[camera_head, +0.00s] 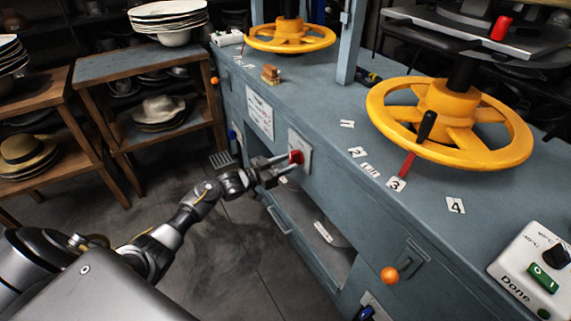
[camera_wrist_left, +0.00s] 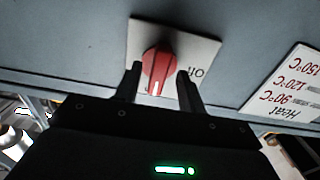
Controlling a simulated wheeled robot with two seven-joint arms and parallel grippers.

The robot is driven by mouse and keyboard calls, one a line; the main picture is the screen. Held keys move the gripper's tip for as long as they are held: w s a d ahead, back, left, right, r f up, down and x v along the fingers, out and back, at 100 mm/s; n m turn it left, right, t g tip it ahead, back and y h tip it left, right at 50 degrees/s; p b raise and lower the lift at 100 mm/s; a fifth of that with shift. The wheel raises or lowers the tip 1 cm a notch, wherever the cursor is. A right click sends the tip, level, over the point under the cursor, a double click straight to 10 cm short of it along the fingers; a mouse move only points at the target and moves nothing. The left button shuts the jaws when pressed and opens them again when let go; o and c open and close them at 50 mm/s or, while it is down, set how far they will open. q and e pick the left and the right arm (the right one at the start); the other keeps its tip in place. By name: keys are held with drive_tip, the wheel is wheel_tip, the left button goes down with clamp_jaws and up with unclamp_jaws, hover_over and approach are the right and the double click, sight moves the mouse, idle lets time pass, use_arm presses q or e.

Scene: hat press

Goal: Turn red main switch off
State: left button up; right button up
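The red main switch (camera_head: 296,157) is a rotary knob on a white plate on the front of the blue-grey press bench. In the left wrist view the knob (camera_wrist_left: 158,68) has a white mark at its lower end, and part of an upside-down label shows to its right. My left gripper (camera_head: 279,165) is at the knob. In the left wrist view its two dark fingers (camera_wrist_left: 160,72) are apart, one on each side of the knob. They look open around it, and firm contact is not visible. My right gripper is not in view.
The bench (camera_head: 340,210) carries two yellow handwheels (camera_head: 450,125), a brush (camera_head: 270,74) and a white control box (camera_head: 538,270). An orange ball knob (camera_head: 390,274) sticks out from its front. Wooden shelves (camera_head: 150,62) with hats stand at left. The floor between is clear.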

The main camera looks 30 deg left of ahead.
use_arm(q)
drive_tip(key=shift+w+d, duration=0.15)
drive_tip(key=shift+w, duration=0.1)
clamp_jaws()
